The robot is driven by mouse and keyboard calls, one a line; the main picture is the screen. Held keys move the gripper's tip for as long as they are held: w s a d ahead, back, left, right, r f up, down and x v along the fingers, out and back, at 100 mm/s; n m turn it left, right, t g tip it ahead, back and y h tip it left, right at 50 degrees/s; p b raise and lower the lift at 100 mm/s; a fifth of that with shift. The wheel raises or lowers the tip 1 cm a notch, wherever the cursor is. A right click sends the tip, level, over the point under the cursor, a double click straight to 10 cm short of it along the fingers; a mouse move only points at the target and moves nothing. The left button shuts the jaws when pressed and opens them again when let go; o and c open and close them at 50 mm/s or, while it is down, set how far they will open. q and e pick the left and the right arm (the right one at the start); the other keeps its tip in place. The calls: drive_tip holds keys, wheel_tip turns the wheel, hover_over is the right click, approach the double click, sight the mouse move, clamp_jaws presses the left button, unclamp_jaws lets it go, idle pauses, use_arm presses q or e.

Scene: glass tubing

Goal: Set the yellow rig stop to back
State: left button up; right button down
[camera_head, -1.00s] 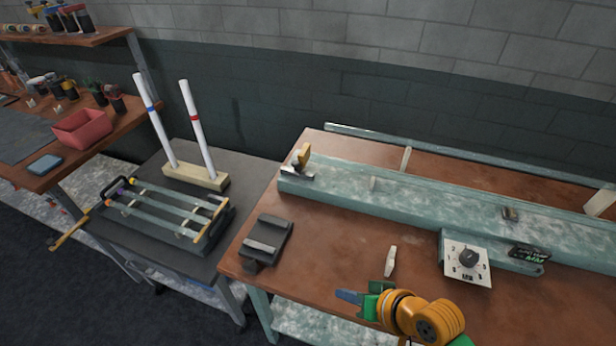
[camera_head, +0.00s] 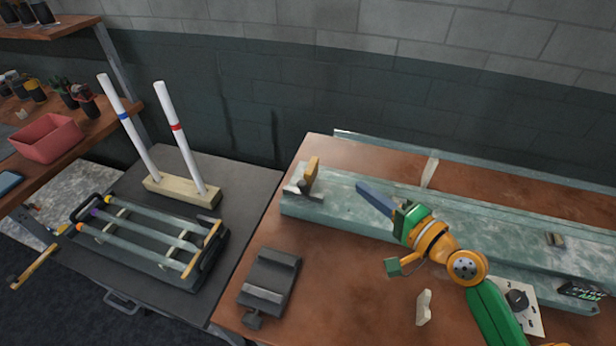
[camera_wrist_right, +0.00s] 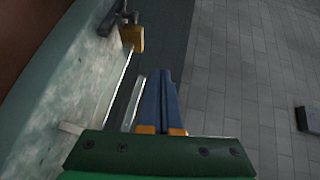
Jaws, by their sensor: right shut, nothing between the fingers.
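The yellow rig stop (camera_head: 311,174) stands at the left end of the long green-grey rig (camera_head: 330,205), on a dark metal mount. It also shows at the top of the right wrist view (camera_wrist_right: 132,36). My right gripper (camera_head: 362,187) is over the rig, to the right of the stop and apart from it. Its blue fingers (camera_wrist_right: 161,90) are together with nothing between them. My left gripper is not in the head view.
A dial box (camera_head: 520,300) sits at the rig's front right, partly behind my right arm. A dark block (camera_head: 270,283) and a pale piece (camera_head: 424,307) lie on the brown bench. A side cart holds a tube rack (camera_head: 150,240) and two white rods in a wooden base (camera_head: 180,190).

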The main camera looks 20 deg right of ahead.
wheel_tip(320, 180, down, 3)
drive_tip(key=b, duration=0.3)
approach(305, 179)
drive_tip(key=shift+w+d+r, duration=0.2)
drive_tip(key=shift+w+d, duration=0.8)
drive_tip(key=shift+d, duration=0.15)
drive_tip(key=a, duration=0.1)
drive_tip(key=w+a, duration=0.1)
drive_tip(key=w+a+p, duration=0.1)
drive_tip(key=shift+f, duration=0.3)
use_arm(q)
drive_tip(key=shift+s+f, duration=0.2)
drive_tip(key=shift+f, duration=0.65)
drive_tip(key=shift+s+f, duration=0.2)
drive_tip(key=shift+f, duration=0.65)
use_arm(e)
drive_tip(key=shift+w+a+f, duration=0.15)
drive_tip(key=shift+a, duration=0.3)
